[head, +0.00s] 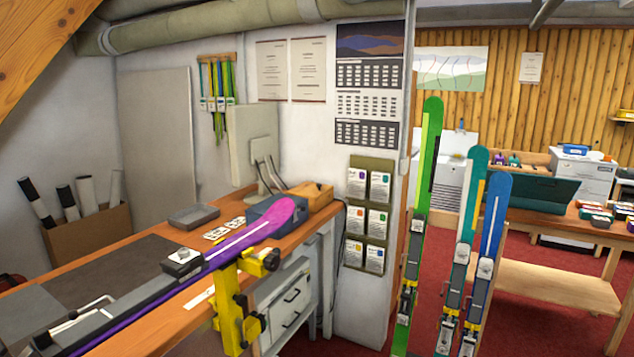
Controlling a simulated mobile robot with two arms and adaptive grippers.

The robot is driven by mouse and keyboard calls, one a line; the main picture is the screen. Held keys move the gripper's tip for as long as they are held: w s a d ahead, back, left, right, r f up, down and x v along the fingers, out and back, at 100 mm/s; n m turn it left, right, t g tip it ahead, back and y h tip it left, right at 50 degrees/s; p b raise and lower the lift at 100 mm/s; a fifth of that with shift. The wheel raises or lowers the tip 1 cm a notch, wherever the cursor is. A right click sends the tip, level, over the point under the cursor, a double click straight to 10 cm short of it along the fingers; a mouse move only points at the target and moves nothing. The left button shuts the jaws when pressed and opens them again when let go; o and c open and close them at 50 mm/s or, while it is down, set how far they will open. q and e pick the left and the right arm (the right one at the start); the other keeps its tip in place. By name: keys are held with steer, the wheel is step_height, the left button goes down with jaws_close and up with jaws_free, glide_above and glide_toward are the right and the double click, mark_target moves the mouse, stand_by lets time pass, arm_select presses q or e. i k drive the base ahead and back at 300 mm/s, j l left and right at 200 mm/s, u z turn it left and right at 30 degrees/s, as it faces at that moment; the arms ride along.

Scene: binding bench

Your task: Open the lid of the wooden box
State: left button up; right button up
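A small orange-brown wooden box (314,199) sits at the far right end of the workbench, by the wall. Its top looks closed, but it is small in the picture and the lid's seam cannot be made out. A blue-grey box (264,213) stands just in front of it and to its left, hiding part of it. Neither of my grippers shows in the head view.
A purple ski (236,246) lies along the workbench (150,312) in a yellow vise (232,312), in front of the boxes. A grey tray (194,217) and small cards lie behind it. Several upright skis (420,220) stand right of the wall; red floor shows beyond.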

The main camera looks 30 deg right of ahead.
mark_target(308, 189)
steer(key=i+l+u, duration=0.25)
steer(key=i+l, duration=1.2)
